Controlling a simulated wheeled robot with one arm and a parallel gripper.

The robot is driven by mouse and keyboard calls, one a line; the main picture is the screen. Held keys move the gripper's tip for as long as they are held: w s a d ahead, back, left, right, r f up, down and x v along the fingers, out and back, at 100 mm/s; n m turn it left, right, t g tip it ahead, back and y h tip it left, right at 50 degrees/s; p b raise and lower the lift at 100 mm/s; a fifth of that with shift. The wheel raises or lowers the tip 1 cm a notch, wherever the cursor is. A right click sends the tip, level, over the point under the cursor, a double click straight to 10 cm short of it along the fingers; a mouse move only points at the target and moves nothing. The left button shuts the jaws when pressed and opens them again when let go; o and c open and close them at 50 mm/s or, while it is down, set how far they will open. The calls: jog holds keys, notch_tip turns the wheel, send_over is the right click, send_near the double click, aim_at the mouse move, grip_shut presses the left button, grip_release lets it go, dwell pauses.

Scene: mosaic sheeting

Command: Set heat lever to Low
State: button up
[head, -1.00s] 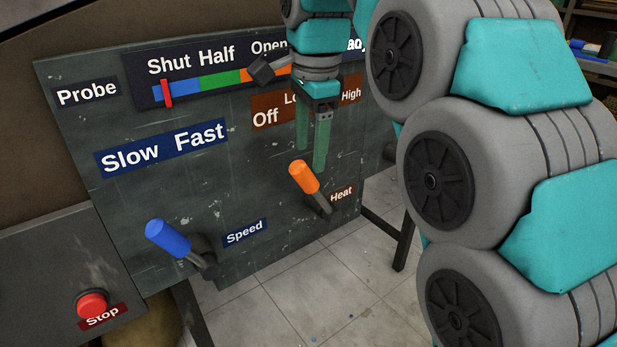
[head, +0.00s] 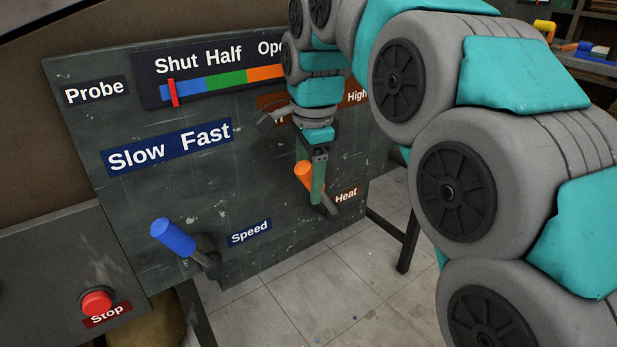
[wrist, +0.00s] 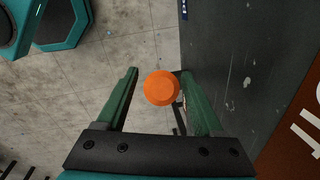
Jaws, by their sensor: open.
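The heat lever has an orange handle (head: 303,173) on a dark base beside the brown Heat label (head: 346,196). It leans up and to the left in the head view. My gripper (head: 318,190) is pointed down at the handle, and one finger covers part of it. In the wrist view the round orange handle end (wrist: 161,88) lies between the two open green fingers (wrist: 158,92), closer to the right one. Whether a finger touches it I cannot tell.
The blue speed lever (head: 173,238) stands to the left with its Speed label (head: 249,232). A red Stop button (head: 96,302) is on the lower left panel. The dark board (head: 110,200) is close beside my gripper. Tiled floor (head: 320,290) lies open below.

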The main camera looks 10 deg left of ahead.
dwell(0.3)
grip_shut()
dwell(0.4)
dwell(0.8)
